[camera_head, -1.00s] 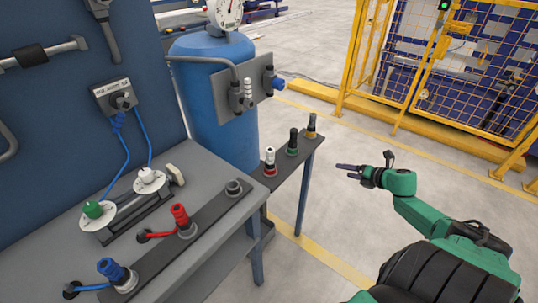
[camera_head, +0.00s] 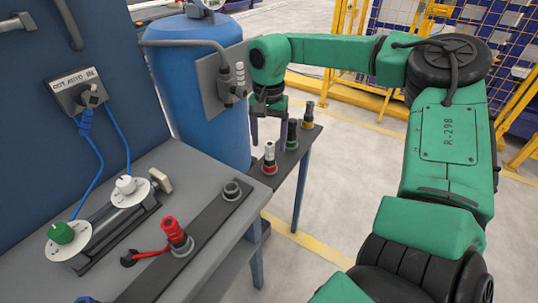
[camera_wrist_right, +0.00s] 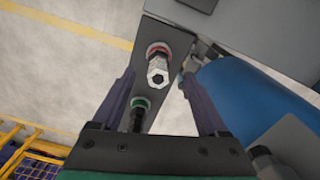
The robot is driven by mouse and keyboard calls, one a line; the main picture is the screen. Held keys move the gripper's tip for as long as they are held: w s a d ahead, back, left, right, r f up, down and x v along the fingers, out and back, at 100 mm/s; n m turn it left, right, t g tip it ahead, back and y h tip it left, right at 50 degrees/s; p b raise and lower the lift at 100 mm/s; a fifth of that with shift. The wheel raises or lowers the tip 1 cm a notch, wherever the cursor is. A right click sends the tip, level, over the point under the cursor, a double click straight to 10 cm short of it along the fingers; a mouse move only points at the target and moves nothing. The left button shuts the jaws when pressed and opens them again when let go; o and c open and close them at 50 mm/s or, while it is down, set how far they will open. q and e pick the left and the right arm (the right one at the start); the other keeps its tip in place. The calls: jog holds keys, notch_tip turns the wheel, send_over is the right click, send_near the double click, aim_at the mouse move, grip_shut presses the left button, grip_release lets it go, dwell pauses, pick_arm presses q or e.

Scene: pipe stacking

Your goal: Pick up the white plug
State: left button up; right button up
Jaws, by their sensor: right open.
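The white plug (camera_head: 269,155) stands upright in a red-ringed socket at the near end of a narrow dark shelf (camera_head: 283,157). In the right wrist view the white plug (camera_wrist_right: 157,71) is seen from above, end on. My right gripper (camera_head: 268,136) is open and points down above the white plug. In the wrist view its two fingers (camera_wrist_right: 158,80) lie on either side of the plug, with gaps to both; the exact height gap is hard to tell. My left gripper is not in view.
A blue tank (camera_head: 195,95) rises close on the left. The grey bench holds a red plug (camera_head: 177,235) and an empty socket (camera_head: 232,190).

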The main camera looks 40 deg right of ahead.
aim_at(269, 154)
notch_tip(269, 154, down, 5)
jog(key=shift+d+f+p, duration=0.15)
jog(key=shift+f+p, duration=0.05)
jog(key=shift+p, duration=0.15)
jog(key=shift+r, duration=0.1)
grip_shut()
dwell(1.1)
